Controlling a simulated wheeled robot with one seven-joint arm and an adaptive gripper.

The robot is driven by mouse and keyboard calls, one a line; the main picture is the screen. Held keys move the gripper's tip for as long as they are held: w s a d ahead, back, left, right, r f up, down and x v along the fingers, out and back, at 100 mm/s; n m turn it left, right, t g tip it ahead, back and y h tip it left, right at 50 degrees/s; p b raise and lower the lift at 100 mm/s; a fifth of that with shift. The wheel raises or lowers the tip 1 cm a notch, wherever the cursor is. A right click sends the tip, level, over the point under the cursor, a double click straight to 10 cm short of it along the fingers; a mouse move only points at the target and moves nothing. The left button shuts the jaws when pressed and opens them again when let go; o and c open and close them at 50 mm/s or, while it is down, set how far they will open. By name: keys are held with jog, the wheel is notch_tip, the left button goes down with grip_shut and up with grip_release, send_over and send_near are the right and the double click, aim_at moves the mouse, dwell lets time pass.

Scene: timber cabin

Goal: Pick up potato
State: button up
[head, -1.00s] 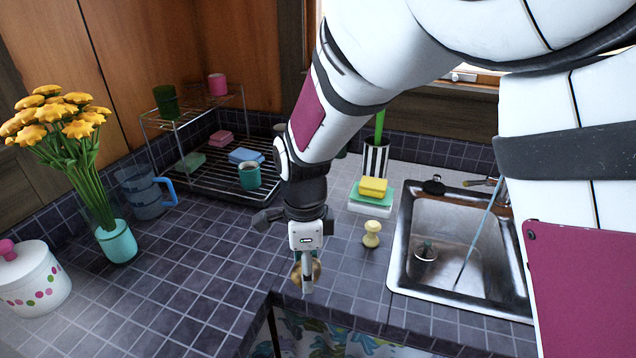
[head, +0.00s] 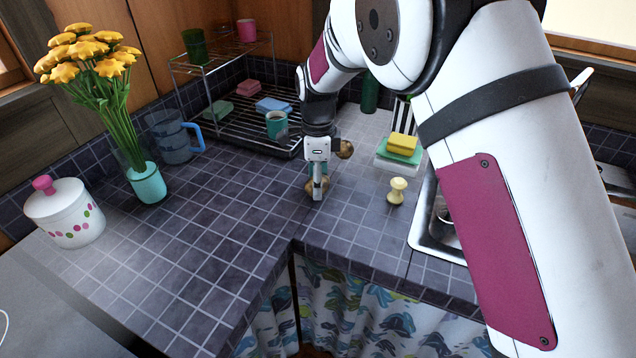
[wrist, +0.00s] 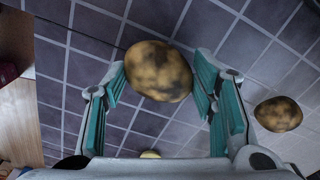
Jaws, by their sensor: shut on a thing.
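A brown mottled potato (wrist: 158,70) sits between the teal-padded fingers of my gripper (wrist: 160,82) in the wrist view, and the gripper is shut on it. In the head view my gripper (head: 317,186) points down over the tiled counter, with the potato (head: 310,186) partly hidden by the fingers. I cannot tell whether it touches the counter. A second potato (head: 346,149) lies just behind and right of the gripper; the wrist view shows it right of the fingers (wrist: 278,114).
A yellow stopper-like object (head: 397,190) and stacked sponges (head: 402,145) stand to the right, near the sink (head: 428,222). A dish rack (head: 235,128) with a teal mug (head: 277,125) is behind. A flower vase (head: 147,184), pitcher (head: 174,137) and white jar (head: 65,215) stand left. The middle counter is clear.

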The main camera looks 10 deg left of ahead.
jog(key=shift+f, duration=0.7)
jog(key=shift+f, duration=0.1)
jog(key=o, duration=1.2)
notch_tip(320, 180, up, 12)
jog(key=shift+b, duration=0.35)
